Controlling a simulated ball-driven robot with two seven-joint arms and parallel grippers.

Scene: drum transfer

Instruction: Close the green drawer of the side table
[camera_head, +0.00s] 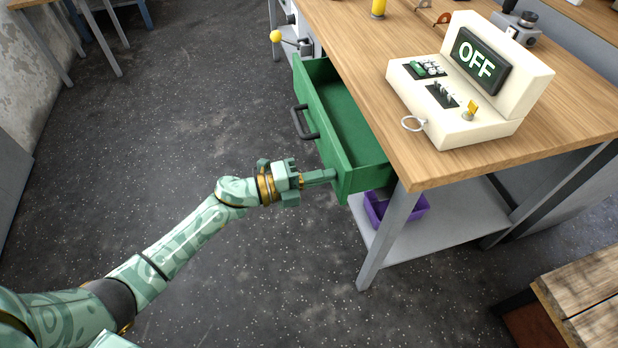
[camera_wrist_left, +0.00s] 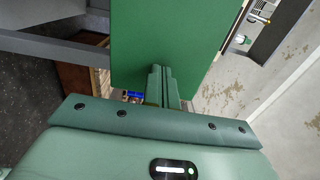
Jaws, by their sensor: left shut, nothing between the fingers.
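The green drawer (camera_head: 352,128) of the side table (camera_head: 405,160) is pulled partly out, toward the left, and looks empty. A dark handle (camera_head: 304,121) sits on its front. My left gripper (camera_head: 333,174) is shut and empty, its fingertips at the near end of the drawer front. In the left wrist view the shut fingers (camera_wrist_left: 164,80) point at the green drawer panel (camera_wrist_left: 180,45) and seem to touch it or nearly so; I cannot tell which. My right gripper is not in view.
A cream control box (camera_head: 470,85) with an "OFF" display stands on the table top. A purple bin (camera_head: 398,208) sits on the lower shelf. A yellow-knobbed lever (camera_head: 277,36) is past the drawer. A wooden crate (camera_head: 580,300) is at lower right. The floor on the left is clear.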

